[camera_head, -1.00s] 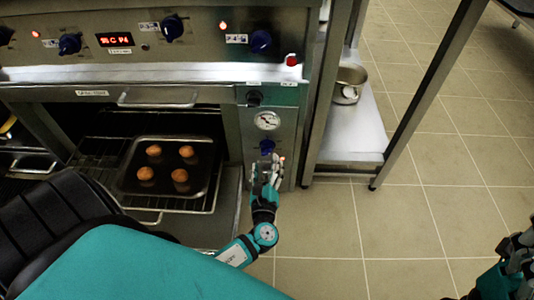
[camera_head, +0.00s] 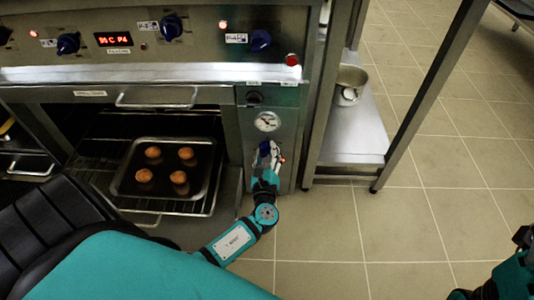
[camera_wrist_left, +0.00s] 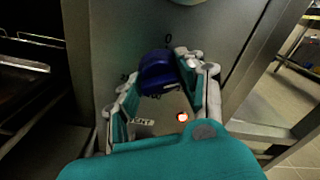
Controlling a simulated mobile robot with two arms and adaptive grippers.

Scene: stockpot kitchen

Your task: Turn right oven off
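The right oven's blue knob (camera_head: 265,147) sits below a round gauge on the front panel, beside the open oven cavity. In the left wrist view the blue knob (camera_wrist_left: 158,72) lies between the two fingers of my left gripper (camera_wrist_left: 158,84). The fingers are spread to its width and close to both sides; I cannot tell whether they press on it. A red light (camera_wrist_left: 182,117) is lit below the knob. In the head view my left gripper (camera_head: 266,160) is at the knob. My right gripper (camera_head: 486,291) is partly cut off at the bottom right corner, away from the oven.
A dark tray (camera_head: 130,188) with several brown buns sits on a rack in the open oven. More blue knobs and red lights line the panel above. A metal shelf (camera_head: 350,145) with a pot (camera_head: 350,84) stands to the right. Tiled floor is clear beyond it.

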